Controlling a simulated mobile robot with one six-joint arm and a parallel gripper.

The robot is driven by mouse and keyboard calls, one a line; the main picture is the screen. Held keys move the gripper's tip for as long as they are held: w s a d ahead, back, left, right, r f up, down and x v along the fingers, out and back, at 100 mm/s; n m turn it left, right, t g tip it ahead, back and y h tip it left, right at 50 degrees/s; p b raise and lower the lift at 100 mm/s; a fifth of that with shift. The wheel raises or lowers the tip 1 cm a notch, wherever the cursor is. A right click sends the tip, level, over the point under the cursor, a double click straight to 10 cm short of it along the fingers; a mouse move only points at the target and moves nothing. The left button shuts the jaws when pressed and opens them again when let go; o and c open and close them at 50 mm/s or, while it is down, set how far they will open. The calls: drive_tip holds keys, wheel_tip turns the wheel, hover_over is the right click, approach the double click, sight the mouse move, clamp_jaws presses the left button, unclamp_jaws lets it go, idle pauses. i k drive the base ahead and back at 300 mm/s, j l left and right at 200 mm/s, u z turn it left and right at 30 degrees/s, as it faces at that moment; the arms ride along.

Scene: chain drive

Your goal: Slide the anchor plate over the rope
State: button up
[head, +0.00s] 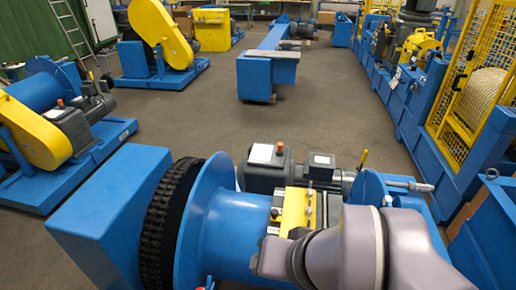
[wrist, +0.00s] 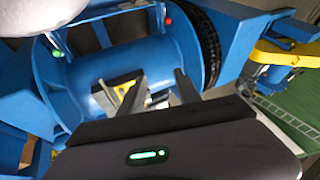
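The blue winch drum (head: 236,232) fills the lower middle of the head view, and its blue inner surface (wrist: 98,72) shows large in the wrist view. A yellow bracket or plate (head: 293,211) with grey fittings sits at the drum's right; I cannot tell whether it is the anchor plate. My gripper (wrist: 158,88) points towards the drum with two dark fingers apart, and nothing is clearly gripped. Its fingertips are hidden in the head view behind my grey wrist. A small yellow and pale part lies beyond the fingers. I cannot make out a rope at the drum.
A black chain (head: 172,212) runs around the drum's left side beside a blue housing (head: 108,215). A motor (head: 268,168) stands behind. A yellow cage (head: 462,95) holds a pale coil (head: 487,97) at right.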

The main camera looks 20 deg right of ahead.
sight(296, 201)
drive_tip(key=j+z, duration=0.3)
drive_tip(key=z, duration=0.15)
drive_tip(key=i+j+z, duration=0.1)
drive_tip(key=j+z, duration=0.2)
drive_tip(key=z, duration=0.2)
drive_tip(key=j+z, duration=0.3)
drive_tip(key=z, duration=0.15)
